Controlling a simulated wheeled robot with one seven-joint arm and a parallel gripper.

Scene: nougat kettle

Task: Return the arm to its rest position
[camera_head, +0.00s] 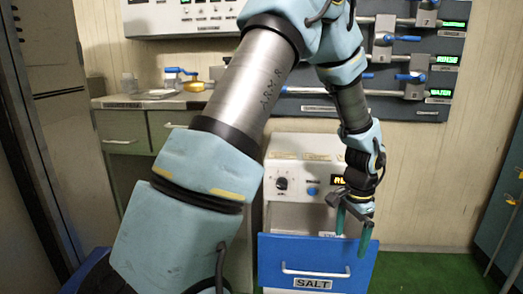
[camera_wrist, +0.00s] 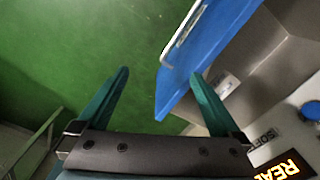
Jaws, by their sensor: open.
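My arm reaches forward and bends downward in the head view. My gripper (camera_head: 354,236) hangs just above and in front of the right part of the blue drawer front labelled SALT (camera_head: 317,262). In the wrist view the two green fingers of my gripper (camera_wrist: 160,80) are spread apart with nothing held between them. The blue drawer (camera_wrist: 213,45) passes close beside the right finger in that view; I cannot tell whether they touch.
The drawer juts out from a white machine (camera_head: 300,180) with a knob and a display. A wall panel with blue-handled valves (camera_head: 408,77) is at the upper right. A counter with drawers (camera_head: 125,120) stands at the left. Green floor (camera_head: 430,266) is free at the right.

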